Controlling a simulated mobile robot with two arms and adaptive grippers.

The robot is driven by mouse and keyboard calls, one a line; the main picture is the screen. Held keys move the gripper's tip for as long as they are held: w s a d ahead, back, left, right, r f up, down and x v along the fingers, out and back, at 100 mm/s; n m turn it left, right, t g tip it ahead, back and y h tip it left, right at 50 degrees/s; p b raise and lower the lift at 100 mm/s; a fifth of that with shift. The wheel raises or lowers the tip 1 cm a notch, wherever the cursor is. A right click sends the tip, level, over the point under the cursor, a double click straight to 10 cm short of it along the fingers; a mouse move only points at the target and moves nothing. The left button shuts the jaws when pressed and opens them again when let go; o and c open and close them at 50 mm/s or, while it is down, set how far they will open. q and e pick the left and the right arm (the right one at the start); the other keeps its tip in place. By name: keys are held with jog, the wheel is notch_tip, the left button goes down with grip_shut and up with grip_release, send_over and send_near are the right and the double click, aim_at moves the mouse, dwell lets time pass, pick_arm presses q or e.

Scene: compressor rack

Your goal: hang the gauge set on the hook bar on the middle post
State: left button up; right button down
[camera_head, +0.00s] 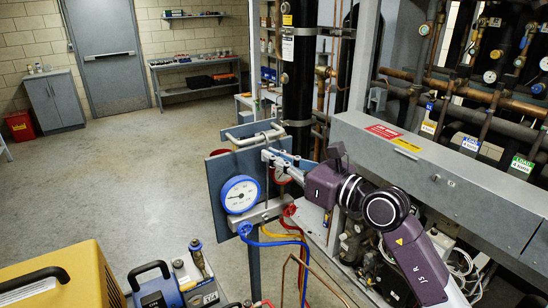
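The gauge set (262,214) hangs upright in front of a blue-grey panel (219,176). It has a blue gauge (240,194), a partly hidden red gauge (282,176) and a thin vertical hanger rod. Blue, yellow and red hoses curve down from it. The light grey hook bar (256,134) is at the panel's top, just above my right gripper (268,157). That gripper comes in from the right, its fingers closed at the hanger rod's upper part. I cannot tell whether the hanger's top touches the bar. My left gripper is not in view.
A grey cabinet housing (440,180) and copper pipework crowd the right side. A black vertical pipe (299,75) stands behind the panel. A yellow machine (62,278) and a blue tool with a black handle (158,290) are at the lower left. The floor (130,170) at left is clear.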

jog(key=shift+r, duration=0.3)
jog(key=shift+w+r, duration=0.1)
jog(key=shift+r, duration=0.1)
